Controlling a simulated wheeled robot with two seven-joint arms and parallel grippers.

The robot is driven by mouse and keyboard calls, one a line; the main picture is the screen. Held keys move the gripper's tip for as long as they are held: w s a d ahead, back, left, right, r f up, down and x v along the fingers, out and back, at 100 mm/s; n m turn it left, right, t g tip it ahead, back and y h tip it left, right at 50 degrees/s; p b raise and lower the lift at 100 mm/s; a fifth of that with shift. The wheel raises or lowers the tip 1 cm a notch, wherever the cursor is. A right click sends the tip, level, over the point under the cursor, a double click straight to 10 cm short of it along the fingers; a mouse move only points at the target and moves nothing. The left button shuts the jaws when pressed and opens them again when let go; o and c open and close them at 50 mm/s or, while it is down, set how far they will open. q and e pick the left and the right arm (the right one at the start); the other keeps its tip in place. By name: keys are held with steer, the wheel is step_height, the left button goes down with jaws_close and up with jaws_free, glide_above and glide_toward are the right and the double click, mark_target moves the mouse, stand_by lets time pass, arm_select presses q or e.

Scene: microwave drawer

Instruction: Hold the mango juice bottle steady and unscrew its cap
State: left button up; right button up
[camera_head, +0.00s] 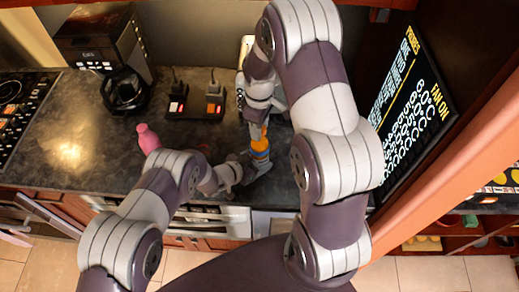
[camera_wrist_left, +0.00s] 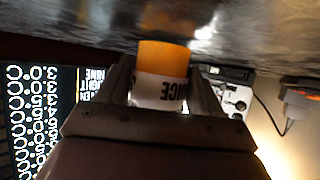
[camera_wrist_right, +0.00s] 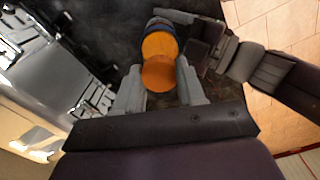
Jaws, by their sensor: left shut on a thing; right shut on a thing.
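The mango juice bottle (camera_head: 261,146) stands near the counter's front edge, its orange body and pale label partly hidden by my grippers. My left gripper (camera_head: 250,168) is shut on the bottle from the side, low down. In the left wrist view the bottle (camera_wrist_left: 161,75) sits between the two fingers, with part of a printed label showing. My right gripper (camera_head: 259,122) comes from above and is shut on the bottle's top. In the right wrist view the round orange cap (camera_wrist_right: 158,74) lies between the fingertips, with the bottle below it.
A pink bottle-like object (camera_head: 147,138) is on the dark counter (camera_head: 65,140) to the left. A coffee machine (camera_head: 104,45) and a black unit with two lit switches (camera_head: 196,103) stand behind. A dark menu panel (camera_head: 410,105) rises at the right. The counter's left middle is clear.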

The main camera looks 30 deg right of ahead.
steer(key=o, duration=1)
steer(key=shift+o, duration=0.2)
steer(key=shift+r, duration=0.1)
steer(key=shift+r, duration=2.45)
